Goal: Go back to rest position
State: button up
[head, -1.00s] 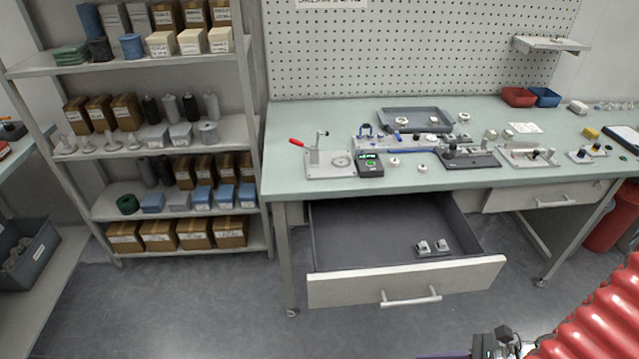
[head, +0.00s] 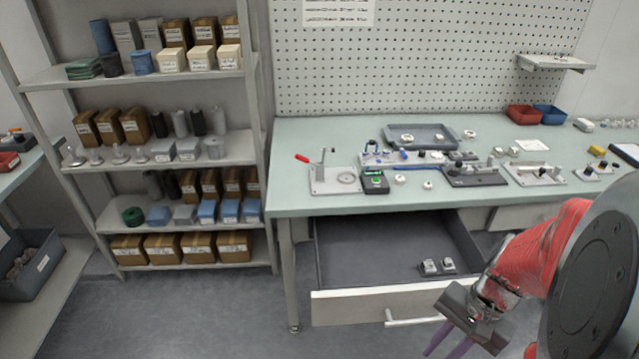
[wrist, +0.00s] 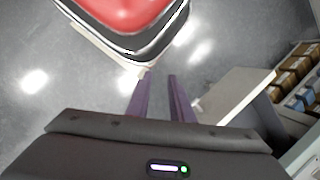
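My gripper (head: 452,343) is at the lower right of the head view, in front of the open drawer's right part. Its two purple fingers point down and to the left. In the wrist view the fingers (wrist: 158,92) stand apart with grey floor between them and nothing held. My red-sleeved arm fills the right side of the head view.
The drawer (head: 360,306) under the workbench (head: 300,130) stands open with two small metal parts (head: 438,266) in it. Fixtures and a grey tray (head: 420,133) are on the bench. A loaded shelf (head: 170,165) stands at left. The floor (head: 200,315) in front is clear.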

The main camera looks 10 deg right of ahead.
jog(key=w+a+r+n+t+h, duration=0.1)
jog(key=w+a+r+n+t, duration=0.1)
jog(key=a+r+n, duration=0.3)
jog(key=w+a+r+n+t+h, duration=0.2)
jog(key=a+r+n, duration=0.4)
jog(key=a+r, duration=0.3)
notch_tip(320, 180, up, 4)
jog(key=shift+w+a+r+t, duration=0.15)
jog(key=shift+w+a+t, duration=0.2)
jog(key=shift+w+t, duration=0.5)
jog(key=shift+d, duration=0.1)
dwell(0.6)
